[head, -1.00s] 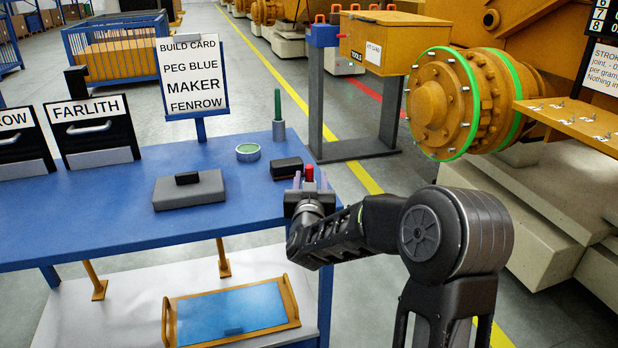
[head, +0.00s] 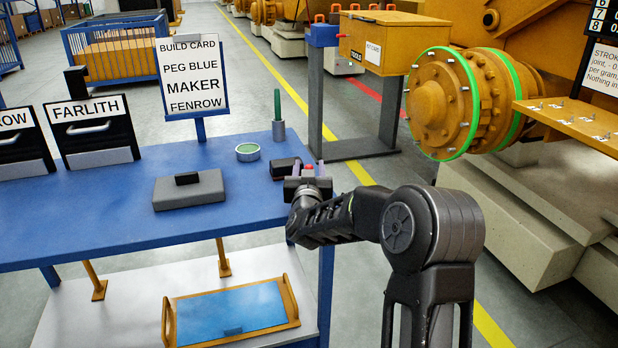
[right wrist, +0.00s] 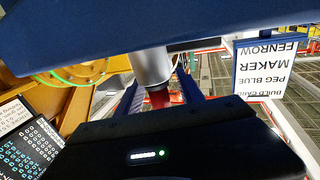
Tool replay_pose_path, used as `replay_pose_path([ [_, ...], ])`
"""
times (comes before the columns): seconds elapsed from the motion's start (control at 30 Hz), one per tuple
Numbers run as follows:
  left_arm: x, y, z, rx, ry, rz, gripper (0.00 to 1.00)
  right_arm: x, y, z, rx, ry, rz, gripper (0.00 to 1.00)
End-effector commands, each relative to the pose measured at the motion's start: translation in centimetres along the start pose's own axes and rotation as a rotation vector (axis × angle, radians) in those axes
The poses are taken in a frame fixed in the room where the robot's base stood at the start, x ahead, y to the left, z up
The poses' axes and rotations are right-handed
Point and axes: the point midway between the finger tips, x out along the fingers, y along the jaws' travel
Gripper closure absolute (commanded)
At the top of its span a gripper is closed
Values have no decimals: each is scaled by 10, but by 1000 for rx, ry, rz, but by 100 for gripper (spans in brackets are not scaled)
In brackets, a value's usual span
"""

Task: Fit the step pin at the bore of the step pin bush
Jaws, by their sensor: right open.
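A red-topped piece (head: 309,167) stands at the right end of the blue bench. In the right wrist view its red part (right wrist: 159,98) meets a pale grey cylinder (right wrist: 152,66). Which of the two is the step pin or a holder, I cannot tell. My right gripper (head: 308,169) is open, its purple fingers on either side of the red part; contact cannot be told. The gripper (right wrist: 165,92) also shows in the right wrist view. A green pin (head: 277,104) stands upright in a grey cylinder (head: 278,131). Nothing visible identifies the step pin bush. My left gripper is not in view.
On the blue bench (head: 120,215) are a green-topped round dish (head: 248,152), a black block (head: 284,168) beside my gripper and a grey block (head: 205,192) with a black knob. A card stand (head: 192,75) is behind. The bench's front left is clear.

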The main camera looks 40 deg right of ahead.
Motion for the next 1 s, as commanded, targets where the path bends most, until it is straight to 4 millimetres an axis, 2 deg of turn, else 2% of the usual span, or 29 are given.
replay_pose_path([
  [0.27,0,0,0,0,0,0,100,0,0,0,0,0,0,55],
  [0.8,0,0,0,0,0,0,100,0,0,0,0,0,0,99],
  [1.0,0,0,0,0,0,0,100,0,0,0,0,0,0,100],
])
